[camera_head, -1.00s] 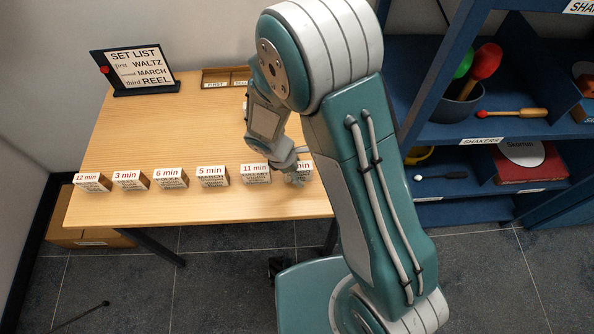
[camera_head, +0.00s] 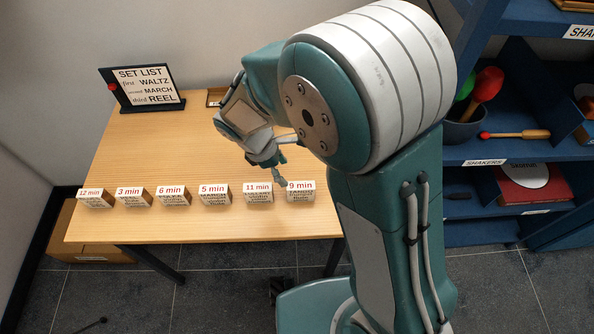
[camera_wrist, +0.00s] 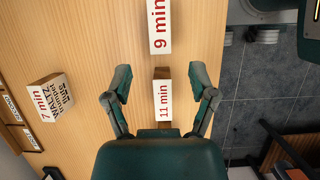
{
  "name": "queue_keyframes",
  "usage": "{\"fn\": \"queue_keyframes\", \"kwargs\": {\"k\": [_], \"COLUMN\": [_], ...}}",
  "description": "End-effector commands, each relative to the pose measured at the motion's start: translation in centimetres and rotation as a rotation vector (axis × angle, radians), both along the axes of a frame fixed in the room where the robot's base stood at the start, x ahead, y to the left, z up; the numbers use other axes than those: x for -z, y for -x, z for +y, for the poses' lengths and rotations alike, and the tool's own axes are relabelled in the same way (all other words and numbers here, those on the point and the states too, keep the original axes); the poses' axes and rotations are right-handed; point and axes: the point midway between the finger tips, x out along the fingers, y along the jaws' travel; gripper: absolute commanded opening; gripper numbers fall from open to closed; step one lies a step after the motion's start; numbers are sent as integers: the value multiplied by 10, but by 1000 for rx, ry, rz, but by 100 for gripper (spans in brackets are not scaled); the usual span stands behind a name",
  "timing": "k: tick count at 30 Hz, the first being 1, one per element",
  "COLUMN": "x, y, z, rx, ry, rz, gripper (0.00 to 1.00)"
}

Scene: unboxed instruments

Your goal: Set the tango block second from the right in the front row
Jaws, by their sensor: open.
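The 9 min block (camera_head: 300,192), whose small print seems to read TANGO, stands at the right end of the front row. The 11 min block (camera_head: 258,194) is left of it; its name is too small to read surely. My gripper (camera_head: 281,180) is above and behind these two blocks. In the wrist view my gripper (camera_wrist: 161,84) is open and empty. Its fingers appear either side of the 11 min block (camera_wrist: 162,100), apart from it. The 9 min block (camera_wrist: 160,24) shows beyond the fingertips. My arm hides part of the table's right side.
Left along the row stand the 5 min (camera_head: 214,195), 6 min (camera_head: 171,197), 3 min (camera_head: 132,197) and 12 min (camera_head: 94,198) blocks. A 7 min WALTZ block (camera_wrist: 51,98) stands farther back. The set list sign (camera_head: 145,88) is at the back left. The table (camera_head: 150,150) is clear mid-left.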

Motion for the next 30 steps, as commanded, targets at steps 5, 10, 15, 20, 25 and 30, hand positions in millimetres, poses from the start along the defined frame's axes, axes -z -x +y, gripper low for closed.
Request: {"fn": "queue_keyframes", "kwargs": {"k": [5,10,15,20,25,30], "x": [-3,-38,-88,-127,-161,-186], "y": [0,2,14,34,61,92], "z": [-1,-23,-58,-87,-115,-137], "rx": [11,166,432,677,930,1173], "ry": [-5,-73,-183,-288,-404,-527], "rz": [-6,-90,-221,-340,-462,-580], "gripper": [73,73,73,73,73,73]}}
